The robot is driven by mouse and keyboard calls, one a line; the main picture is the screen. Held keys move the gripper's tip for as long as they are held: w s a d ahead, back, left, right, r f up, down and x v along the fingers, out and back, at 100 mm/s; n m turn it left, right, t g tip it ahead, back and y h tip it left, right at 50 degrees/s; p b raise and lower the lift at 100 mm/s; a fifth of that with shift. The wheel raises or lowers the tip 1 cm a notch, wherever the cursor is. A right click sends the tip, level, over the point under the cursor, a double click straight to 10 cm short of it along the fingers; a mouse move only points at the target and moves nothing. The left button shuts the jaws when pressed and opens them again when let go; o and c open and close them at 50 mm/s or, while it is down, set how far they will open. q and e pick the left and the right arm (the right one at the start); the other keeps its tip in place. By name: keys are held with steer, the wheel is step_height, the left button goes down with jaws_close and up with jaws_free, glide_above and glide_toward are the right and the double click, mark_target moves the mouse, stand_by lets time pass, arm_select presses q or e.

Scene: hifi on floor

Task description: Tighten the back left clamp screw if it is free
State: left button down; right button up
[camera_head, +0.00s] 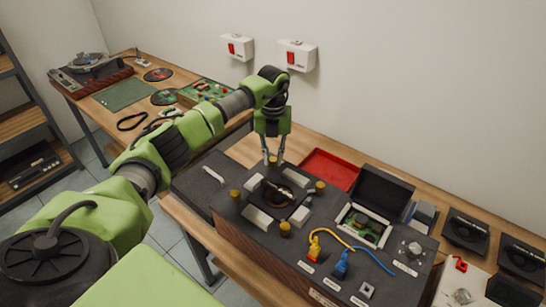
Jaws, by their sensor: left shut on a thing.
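My left gripper (273,158) points straight down over the back left corner of the dark clamp fixture (264,228). Its fingers are shut on the back left clamp screw (274,161), a small brass knob mostly hidden between the fingertips. Other brass clamp screws stand at the front left (235,194), back right (320,187) and front right (285,228). Pale clamp blocks (257,217) surround a dark round part (274,194) in the middle. I cannot tell whether the screw is loose. My right gripper is out of view.
A red tray (328,168) lies behind the fixture. To the right are an open black box (384,192) with a green board (364,225), a yellow cable (340,238) and a blue connector (341,264). A turntable (92,69) stands on the far left bench.

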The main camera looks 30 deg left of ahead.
mark_target(273, 159)
arm_select(q)
steer(key=m+b, duration=0.2)
steer(key=m, duration=0.3)
steer(key=shift+m, duration=0.3)
steer(key=m+b, duration=0.2)
steer(key=m, duration=0.4)
steer(key=m+b, duration=0.1)
steer(key=m, duration=0.3)
steer(key=shift+m, duration=0.4)
steer(key=m, duration=0.4)
steer(key=shift+r+m+b, duration=0.1)
steer(key=shift+m+b, duration=0.3)
steer(key=c, duration=1.9)
jaws_free()
step_height(273, 159, up, 12)
